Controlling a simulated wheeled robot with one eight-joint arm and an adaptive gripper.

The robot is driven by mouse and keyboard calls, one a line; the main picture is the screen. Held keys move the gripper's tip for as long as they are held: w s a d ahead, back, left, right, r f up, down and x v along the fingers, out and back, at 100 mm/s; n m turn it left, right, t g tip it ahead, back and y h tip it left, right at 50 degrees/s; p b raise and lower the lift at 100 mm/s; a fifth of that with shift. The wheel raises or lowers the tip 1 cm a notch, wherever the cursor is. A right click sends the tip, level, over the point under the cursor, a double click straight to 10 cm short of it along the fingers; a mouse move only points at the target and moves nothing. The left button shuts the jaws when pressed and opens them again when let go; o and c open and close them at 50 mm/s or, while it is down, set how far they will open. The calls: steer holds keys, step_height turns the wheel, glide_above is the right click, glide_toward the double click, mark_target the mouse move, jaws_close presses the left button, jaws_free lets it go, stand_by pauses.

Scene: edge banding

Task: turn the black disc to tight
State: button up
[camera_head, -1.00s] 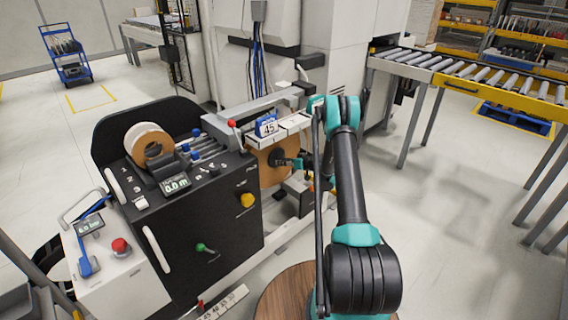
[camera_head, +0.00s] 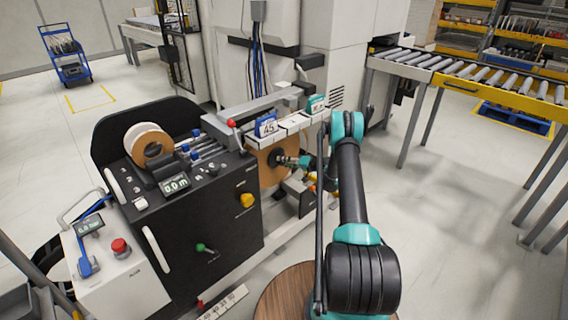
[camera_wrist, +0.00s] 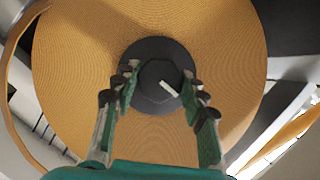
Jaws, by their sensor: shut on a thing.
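The black disc (camera_wrist: 160,82) sits at the centre of a large tan roll in the wrist view. It is a faceted knob with a white pointer mark slanting toward the lower right. My gripper (camera_wrist: 160,95) has one finger on each side of the disc and is shut on it. The roll (camera_wrist: 75,75) fills most of the wrist view around the disc. In the head view my gripper (camera_head: 299,161) reaches left to the middle of the roll (camera_head: 270,174) on the machine's front. The disc is small there and partly covered by the gripper.
A sign reading 45 (camera_head: 267,127) is above the roll. A roller conveyor (camera_head: 470,75) is at the right, with clear floor before it.

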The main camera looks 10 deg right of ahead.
stand_by(0.4)
steer(key=o, duration=1.2)
steer(key=shift+c, duration=0.2)
steer(key=v, duration=1.2)
steer(key=shift+f, duration=0.15)
steer(key=shift+w+d, duration=0.1)
steer(key=shift+d, duration=0.05)
